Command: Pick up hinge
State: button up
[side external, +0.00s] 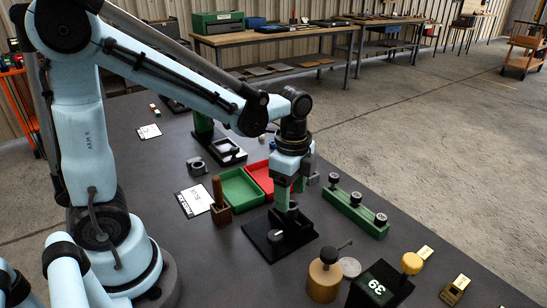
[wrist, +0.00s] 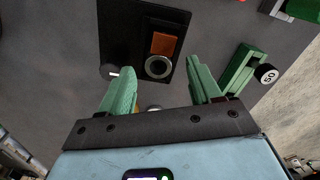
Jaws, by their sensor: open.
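My gripper (side external: 285,208) is over a black base plate (side external: 262,246), with its green fingers pointing down. In the wrist view the two green fingers (wrist: 160,82) stand wide apart, with nothing seen held between them. Beyond the fingertips, the black plate (wrist: 145,28) carries an orange-brown square piece (wrist: 164,44) and a silver-rimmed round part (wrist: 158,67). A small white-tipped part (wrist: 114,73) shows at its left edge. I cannot tell which part is the hinge. Small brass-coloured pieces (side external: 455,289) lie at the lower right, apart from my gripper.
A green block with black knobs (side external: 355,212) stands to the right. Green (side external: 240,188) and red (side external: 262,177) trays lie behind the plate.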

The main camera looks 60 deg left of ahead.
aim_at(290, 214)
jog(key=shift+s+f, duration=0.15)
jog(key=shift+f, duration=1.8)
jog(key=shift+c, duration=0.3)
grip_shut()
